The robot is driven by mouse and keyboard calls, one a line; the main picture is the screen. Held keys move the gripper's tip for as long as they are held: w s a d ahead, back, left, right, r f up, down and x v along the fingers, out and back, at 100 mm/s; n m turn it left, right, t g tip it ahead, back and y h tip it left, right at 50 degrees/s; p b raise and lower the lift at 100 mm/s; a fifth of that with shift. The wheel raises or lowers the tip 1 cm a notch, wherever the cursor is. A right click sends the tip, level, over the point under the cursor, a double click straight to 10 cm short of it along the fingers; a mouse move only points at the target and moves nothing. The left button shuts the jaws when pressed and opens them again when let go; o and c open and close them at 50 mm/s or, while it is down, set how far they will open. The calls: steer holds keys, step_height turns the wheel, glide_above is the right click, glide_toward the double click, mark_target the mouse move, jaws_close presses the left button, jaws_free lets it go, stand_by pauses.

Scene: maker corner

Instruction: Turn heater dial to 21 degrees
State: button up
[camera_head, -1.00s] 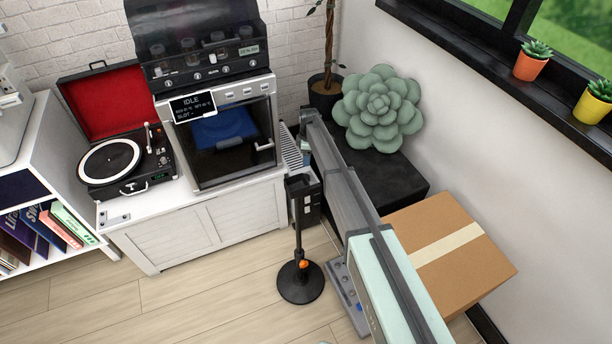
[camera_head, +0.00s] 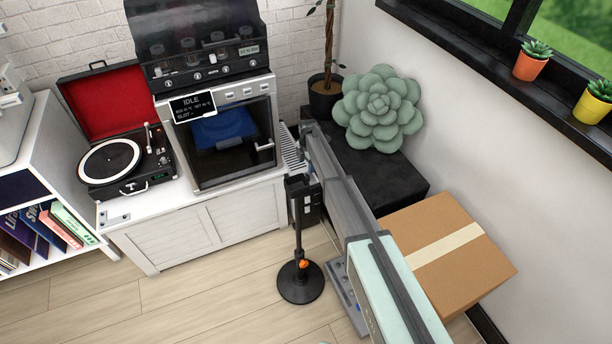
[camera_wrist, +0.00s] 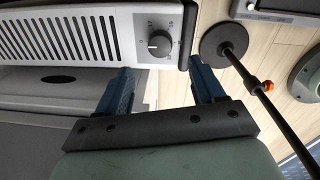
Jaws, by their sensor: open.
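The heater dial (camera_wrist: 159,43) is a round dark grey knob on the heater's white end panel in the wrist view. My gripper (camera_wrist: 160,72) is open and empty. Its two blue fingers point at the panel, one on each side of the dial's line, with the tips short of the knob. Contact with the panel cannot be told.
A black stand with a round base (camera_head: 300,283) and orange knob is close to my gripper. A cabinet (camera_head: 215,220) with an oven (camera_head: 232,150) and turntable (camera_head: 125,165) is left. A black block (camera_head: 395,187) and cardboard box (camera_head: 450,255) are right. Floor at front left is clear.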

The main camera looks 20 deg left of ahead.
mark_target(306, 175)
steer(key=f, duration=0.8)
steer(key=shift+w+a+f, duration=0.15)
steer(key=shift+a+f, duration=0.05)
steer(key=shift+f, duration=0.05)
steer(key=shift+c, duration=0.3)
steer(key=c, duration=1)
